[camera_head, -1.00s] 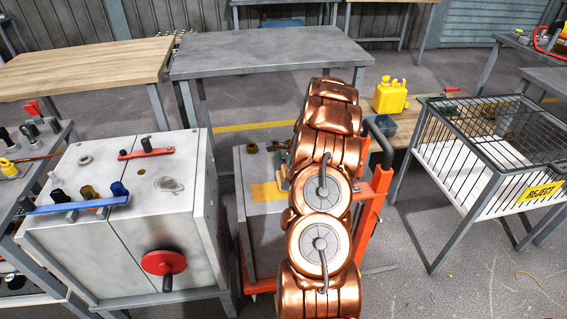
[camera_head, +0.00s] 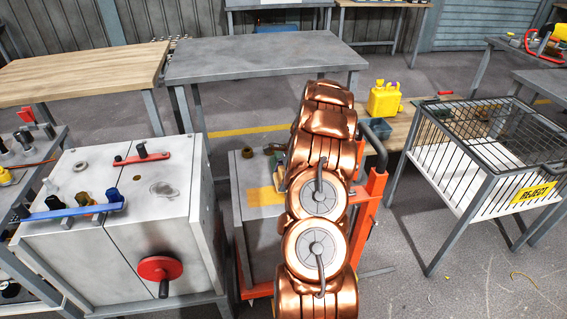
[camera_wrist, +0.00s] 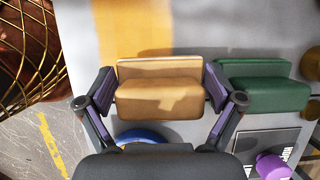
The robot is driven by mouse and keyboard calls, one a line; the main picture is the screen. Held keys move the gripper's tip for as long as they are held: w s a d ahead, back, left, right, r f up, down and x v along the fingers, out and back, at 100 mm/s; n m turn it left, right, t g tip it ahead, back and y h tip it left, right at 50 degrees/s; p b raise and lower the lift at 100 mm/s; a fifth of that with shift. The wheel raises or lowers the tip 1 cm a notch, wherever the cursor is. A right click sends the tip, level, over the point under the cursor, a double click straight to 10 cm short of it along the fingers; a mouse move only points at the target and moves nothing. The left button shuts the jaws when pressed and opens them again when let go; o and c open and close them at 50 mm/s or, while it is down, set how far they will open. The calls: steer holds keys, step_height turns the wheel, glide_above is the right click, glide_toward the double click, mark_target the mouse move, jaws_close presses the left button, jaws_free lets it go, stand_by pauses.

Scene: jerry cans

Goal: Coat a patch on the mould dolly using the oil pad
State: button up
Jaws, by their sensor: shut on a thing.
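My gripper (camera_wrist: 160,92) is shut on a tan block-shaped pad (camera_wrist: 160,98), with one finger at each end of it. In the wrist view the pad is over a pale grey top, its shadow falling behind and to the right; I cannot tell whether it touches. A yellow-orange patch (camera_wrist: 122,30) lies just beyond the pad. The orange-framed mould dolly (camera_head: 372,205) stands in the head view, its grey top (camera_head: 252,170) bearing the yellow patch (camera_head: 264,195). My arm hides much of the dolly and most of my gripper there.
In the wrist view a green block (camera_wrist: 262,88) sits close right of the pad, with a purple-capped item (camera_wrist: 272,166) nearer. A grey machine with a red handwheel (camera_head: 160,268) stands left of the dolly. A REJECT cage (camera_head: 480,150) and yellow can (camera_head: 384,100) are right.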

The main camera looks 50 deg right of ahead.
mark_target(281, 172)
steer(key=shift+r+p, duration=1.5)
steer(key=shift+r, duration=1.75)
